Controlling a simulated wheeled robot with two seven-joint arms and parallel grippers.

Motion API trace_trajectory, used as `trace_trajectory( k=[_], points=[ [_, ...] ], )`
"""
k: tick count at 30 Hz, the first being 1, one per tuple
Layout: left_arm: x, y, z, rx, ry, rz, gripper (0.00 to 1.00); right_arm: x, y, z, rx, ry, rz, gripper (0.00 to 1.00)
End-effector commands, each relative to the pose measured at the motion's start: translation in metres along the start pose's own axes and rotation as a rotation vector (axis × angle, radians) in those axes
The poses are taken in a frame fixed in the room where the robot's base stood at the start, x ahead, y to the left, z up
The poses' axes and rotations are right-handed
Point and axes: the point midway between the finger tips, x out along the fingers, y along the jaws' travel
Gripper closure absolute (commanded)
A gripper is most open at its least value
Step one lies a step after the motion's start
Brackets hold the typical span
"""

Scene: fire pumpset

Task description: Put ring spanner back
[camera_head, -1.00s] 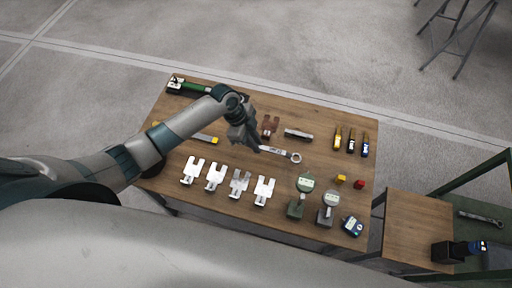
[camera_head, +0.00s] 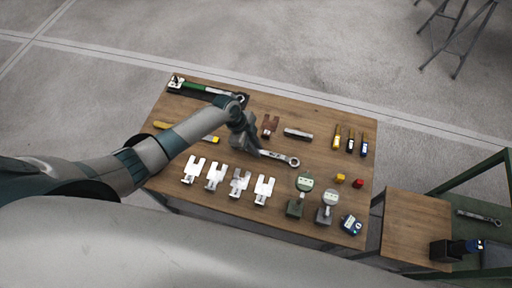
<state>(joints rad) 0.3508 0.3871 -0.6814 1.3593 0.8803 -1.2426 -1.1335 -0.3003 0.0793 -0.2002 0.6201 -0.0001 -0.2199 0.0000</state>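The ring spanner (camera_head: 280,157) is a silver bar with a ring end pointing right, over the middle of the wooden table (camera_head: 335,211). My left gripper (camera_head: 256,149) is at the spanner's left end and appears shut on it; the fingers are small and partly hidden by the wrist. I cannot tell whether the spanner touches the tabletop. My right gripper is not in view.
Several pale fork-shaped parts (camera_head: 215,176) line the near side. Another spanner (camera_head: 480,217) lies on the green-framed stand at right.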

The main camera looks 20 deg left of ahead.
Motion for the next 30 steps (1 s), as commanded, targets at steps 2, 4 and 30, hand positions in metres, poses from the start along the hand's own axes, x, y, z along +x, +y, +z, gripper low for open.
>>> trace_trajectory(
  k=[2, 4, 30],
  points=[
    [0.000, 0.000, 0.001, 0.000, -0.001, 0.001, 0.66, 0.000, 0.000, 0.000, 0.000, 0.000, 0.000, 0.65],
    [0.000, 0.000, 0.001, 0.000, -0.001, 0.001, 0.66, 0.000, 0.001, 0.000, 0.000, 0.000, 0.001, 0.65],
    [-0.070, -0.001, 0.001, 0.002, -0.001, -0.003, 0.66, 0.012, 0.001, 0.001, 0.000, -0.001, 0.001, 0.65]
  ],
)
